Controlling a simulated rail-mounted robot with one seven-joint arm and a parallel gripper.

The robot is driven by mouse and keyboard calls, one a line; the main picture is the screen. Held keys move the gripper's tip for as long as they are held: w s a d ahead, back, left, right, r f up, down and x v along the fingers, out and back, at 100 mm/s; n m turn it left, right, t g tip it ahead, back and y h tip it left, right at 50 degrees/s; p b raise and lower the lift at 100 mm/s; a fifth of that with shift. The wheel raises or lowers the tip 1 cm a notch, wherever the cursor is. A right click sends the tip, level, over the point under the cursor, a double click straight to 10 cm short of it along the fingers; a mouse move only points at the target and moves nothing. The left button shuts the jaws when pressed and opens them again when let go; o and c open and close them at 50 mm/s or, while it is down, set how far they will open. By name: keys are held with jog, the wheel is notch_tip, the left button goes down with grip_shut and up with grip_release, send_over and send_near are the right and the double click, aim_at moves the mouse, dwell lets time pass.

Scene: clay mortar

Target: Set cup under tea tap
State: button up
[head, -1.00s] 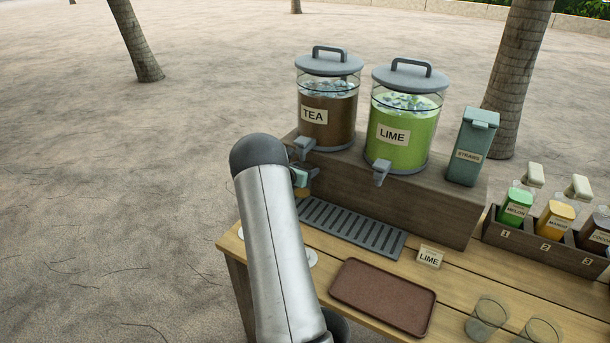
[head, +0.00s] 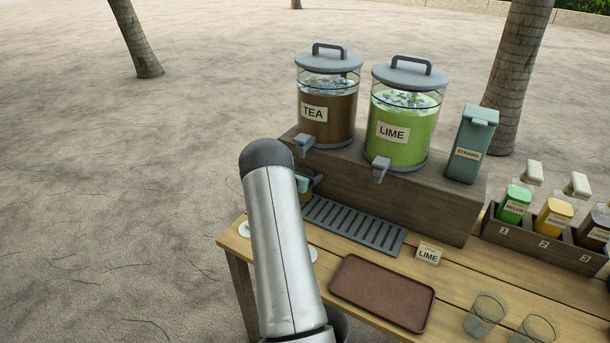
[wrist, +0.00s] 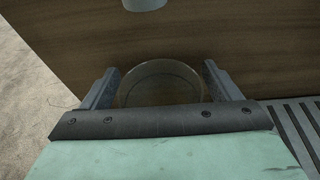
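The tea dispenser (head: 326,108) stands on the wooden block, its grey tap (head: 304,144) facing forward. My gripper (head: 306,184) is low in front of the block, below that tap and mostly hidden by my arm. In the wrist view a clear round cup (wrist: 160,72) sits between my two fingers, which meet its sides; my gripper (wrist: 160,88) looks shut on it. The pale end of a tap (wrist: 145,4) shows at the top edge, above and slightly left of the cup. The cup's base and what it rests on are hidden.
The slotted drip tray (head: 352,225) lies just right of my gripper, against the wooden block (head: 400,190). The lime dispenser (head: 402,120) stands right of the tea. A brown tray (head: 383,292), a lime sign (head: 428,255) and two glasses (head: 485,315) occupy the table's front.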

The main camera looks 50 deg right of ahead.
jog(key=shift+r, duration=0.2)
jog(key=shift+a, duration=0.35)
jog(key=s+a+r+m+g+y+b, duration=0.1)
jog(key=s+a+r+m, duration=0.25)
jog(key=a, duration=0.55)
jog(key=s+a+r+m+g+y, duration=0.15)
jog(key=a+r, duration=0.25)
jog(key=a, duration=0.4)
jog(key=s+a+r+m+y+b, duration=0.1)
jog(key=s+a+r+m, duration=0.25)
jog(key=a, duration=0.55)
jog(key=s+a+m+y, duration=0.3)
jog(key=s+a, duration=0.2)
jog(key=a, duration=0.5)
jog(key=s+a+r+m+y, duration=0.1)
jog(key=s+a+m+y, duration=0.3)
jog(key=a, duration=0.7)
jog(key=s+a+m+y, duration=0.4)
jog(key=s+a, duration=0.3)
jog(key=a, duration=0.4)
jog(key=shift+s+a+r+t, duration=0.2)
jog(key=shift+s+t, duration=0.1)
jog(key=shift+t, duration=0.15)
